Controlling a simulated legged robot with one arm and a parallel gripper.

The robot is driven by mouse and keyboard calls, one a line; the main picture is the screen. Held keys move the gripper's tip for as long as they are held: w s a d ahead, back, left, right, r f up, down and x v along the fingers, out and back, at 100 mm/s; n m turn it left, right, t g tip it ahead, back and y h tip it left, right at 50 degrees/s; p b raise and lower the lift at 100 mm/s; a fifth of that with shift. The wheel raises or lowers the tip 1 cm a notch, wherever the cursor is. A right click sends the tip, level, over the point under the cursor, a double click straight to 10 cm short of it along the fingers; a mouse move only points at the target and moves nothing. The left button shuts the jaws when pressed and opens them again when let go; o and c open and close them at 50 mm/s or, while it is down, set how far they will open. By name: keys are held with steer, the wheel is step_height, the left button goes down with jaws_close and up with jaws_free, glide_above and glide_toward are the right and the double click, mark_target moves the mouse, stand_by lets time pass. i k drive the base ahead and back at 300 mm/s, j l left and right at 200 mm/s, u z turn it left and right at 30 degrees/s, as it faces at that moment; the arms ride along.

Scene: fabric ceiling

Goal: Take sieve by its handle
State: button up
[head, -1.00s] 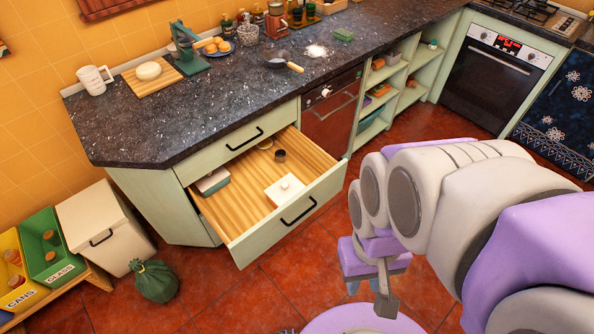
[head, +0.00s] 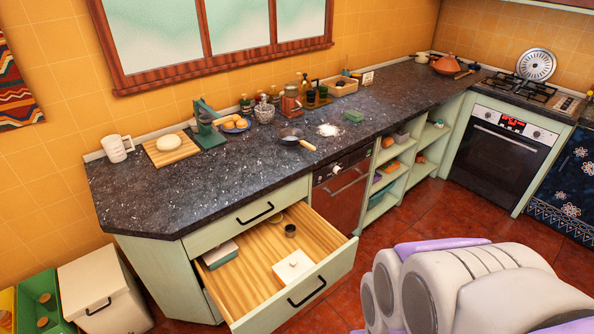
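I cannot tell for certain which thing is the sieve. A white mug-shaped vessel with a side handle (head: 117,148) stands upright at the left end of the dark counter; it could be a cup-type sieve. A shallow dark round pan with a light wooden handle (head: 291,137) lies mid-counter, its handle pointing right and forward. A round perforated metal disc (head: 536,65) stands upright behind the stove at far right. My arm shows at lower right, in front of the counter. My gripper is out of the picture, so its fingers are hidden.
An open drawer (head: 321,276) juts out below the counter, holding a white lidded box (head: 293,266) and small items. A cutting board with dough (head: 171,149), a green press (head: 206,126) and white powder (head: 328,130) are on the counter. The counter's front left is clear.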

mark_target(288, 136)
steer(key=i+l+u, duration=0.1)
steer(key=u, duration=0.3)
steer(key=i+l+u, duration=0.1)
steer(key=u, duration=0.3)
steer(key=i+l+u, duration=0.1)
steer(key=u, duration=0.3)
steer(key=i+l+u, duration=0.1)
steer(key=l, duration=0.3)
steer(key=i+l+u, duration=0.1)
steer(key=l, duration=0.35)
steer(key=i+l+u, duration=0.1)
steer(key=l, duration=0.3)
steer(key=i+l+u, duration=0.1)
steer(key=l, duration=0.35)
